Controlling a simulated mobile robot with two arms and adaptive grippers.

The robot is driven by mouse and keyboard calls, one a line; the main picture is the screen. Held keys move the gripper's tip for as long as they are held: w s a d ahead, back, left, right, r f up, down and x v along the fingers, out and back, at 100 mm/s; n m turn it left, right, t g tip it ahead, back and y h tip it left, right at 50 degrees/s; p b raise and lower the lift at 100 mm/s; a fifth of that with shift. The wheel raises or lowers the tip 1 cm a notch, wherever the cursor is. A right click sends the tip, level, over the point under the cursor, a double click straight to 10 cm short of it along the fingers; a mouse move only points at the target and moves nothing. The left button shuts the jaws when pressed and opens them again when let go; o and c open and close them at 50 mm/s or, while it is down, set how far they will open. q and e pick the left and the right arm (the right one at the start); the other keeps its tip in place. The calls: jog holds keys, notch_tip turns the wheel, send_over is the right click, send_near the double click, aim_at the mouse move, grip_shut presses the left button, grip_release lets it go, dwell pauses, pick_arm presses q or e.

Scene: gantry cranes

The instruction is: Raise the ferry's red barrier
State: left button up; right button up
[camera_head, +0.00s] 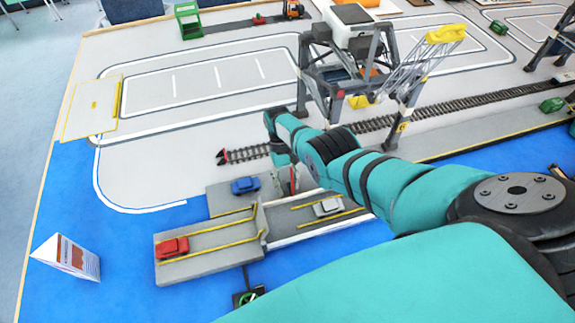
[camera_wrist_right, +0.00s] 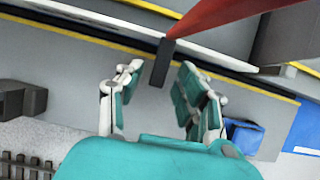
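The ferry (camera_head: 207,241) is a grey deck with yellow lines, lying against the quay on the blue water in the head view. The red barrier (camera_wrist_right: 235,28) crosses the top of the right wrist view as a long bar with a dark block (camera_wrist_right: 161,62) at its near end. My right gripper (camera_wrist_right: 159,72) is open, with the dark block between or just beyond its fingertips; contact cannot be told. In the head view my right arm hides most of the gripper and barrier. My left gripper is not in view.
A blue car (camera_head: 245,185) is on the quay beside my gripper. A gantry crane (camera_head: 305,85) stands behind my arm, near the railway track (camera_head: 250,153). Open blue water lies at left.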

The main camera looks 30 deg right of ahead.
jog(key=v, duration=1.2)
jog(key=shift+s, duration=0.15)
dwell(0.3)
